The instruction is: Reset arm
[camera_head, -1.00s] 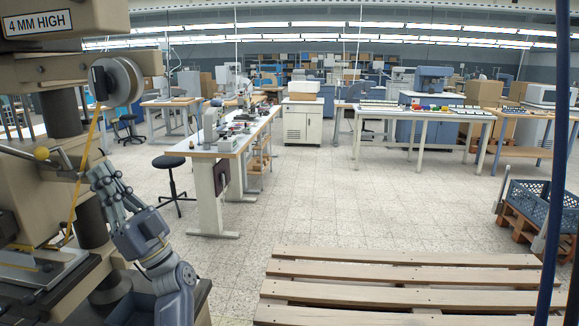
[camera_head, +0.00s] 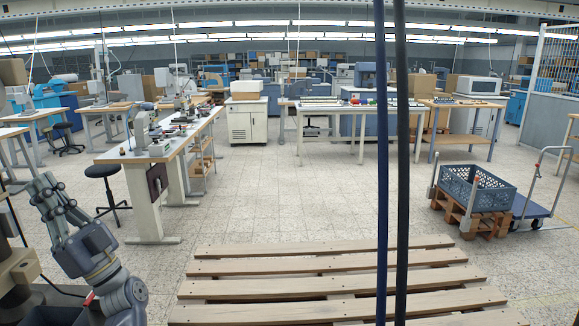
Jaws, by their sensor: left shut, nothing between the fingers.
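My left gripper (camera_head: 50,190) is at the lower left of the head view, raised with its fingers pointing up. It is shut and empty, and touches nothing that I can see. The left arm comes up from the bottom left corner. At the left edge beside it is a part of a beige machine (camera_head: 18,272), mostly out of the picture. My right gripper is not in the view.
A wooden pallet (camera_head: 330,284) lies on the floor in front. Dark blue vertical posts (camera_head: 382,150) cross the view right of centre. A blue crate (camera_head: 480,192) sits on a small pallet beside a trolley (camera_head: 535,208). A workbench (camera_head: 165,148) and a stool (camera_head: 102,171) stand left. Tiled floor between is clear.

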